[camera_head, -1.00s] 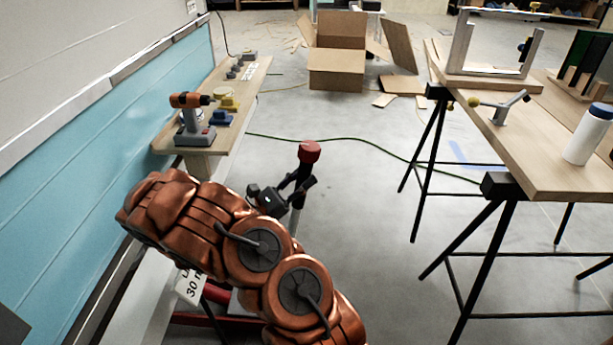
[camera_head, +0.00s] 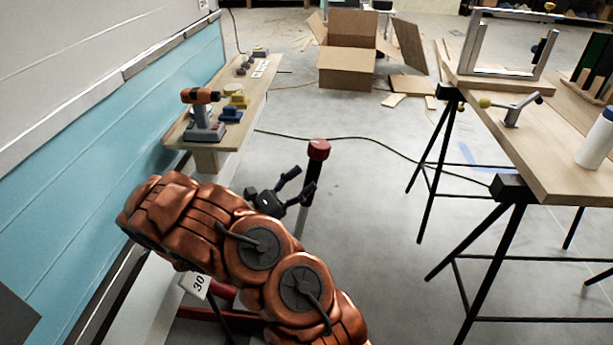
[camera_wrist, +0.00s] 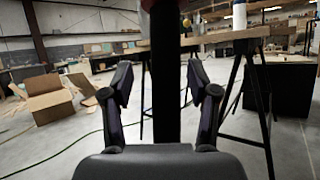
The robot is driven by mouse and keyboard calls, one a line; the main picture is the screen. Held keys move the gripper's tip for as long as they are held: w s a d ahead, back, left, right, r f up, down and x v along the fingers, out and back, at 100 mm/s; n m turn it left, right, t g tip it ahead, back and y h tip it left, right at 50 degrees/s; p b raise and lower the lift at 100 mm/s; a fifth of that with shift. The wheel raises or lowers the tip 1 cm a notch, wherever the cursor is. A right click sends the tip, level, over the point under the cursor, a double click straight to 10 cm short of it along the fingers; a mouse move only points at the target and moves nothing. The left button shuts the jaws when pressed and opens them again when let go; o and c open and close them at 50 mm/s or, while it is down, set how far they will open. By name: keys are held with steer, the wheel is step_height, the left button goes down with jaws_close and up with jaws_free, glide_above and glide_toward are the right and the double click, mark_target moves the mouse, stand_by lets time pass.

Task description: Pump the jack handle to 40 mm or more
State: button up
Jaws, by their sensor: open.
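The jack handle is an upright black bar with a red knob (camera_head: 318,150) on top, in the middle of the head view. My gripper (camera_head: 302,181) is open just left of the bar, below the knob. In the wrist view the black bar (camera_wrist: 166,95) stands upright between the two spread fingers of my gripper (camera_wrist: 158,78), with clear gaps on both sides. How far it lies beyond the fingertips I cannot tell. Red parts of the jack (camera_head: 222,315) show low down, largely hidden behind my copper arm. A white tag reading 30 (camera_head: 197,284) is partly covered.
A wooden bench (camera_head: 233,147) with a drill (camera_head: 202,113) stands along the blue wall (camera_head: 95,185). A trestle table (camera_head: 545,185) with a white bottle (camera_head: 597,140) stands right. A green cable (camera_head: 400,150) crosses the floor. A cardboard box (camera_head: 347,65) lies behind.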

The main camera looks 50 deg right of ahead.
steer(key=shift+v, duration=2.65)
steer(key=shift+r, duration=0.1)
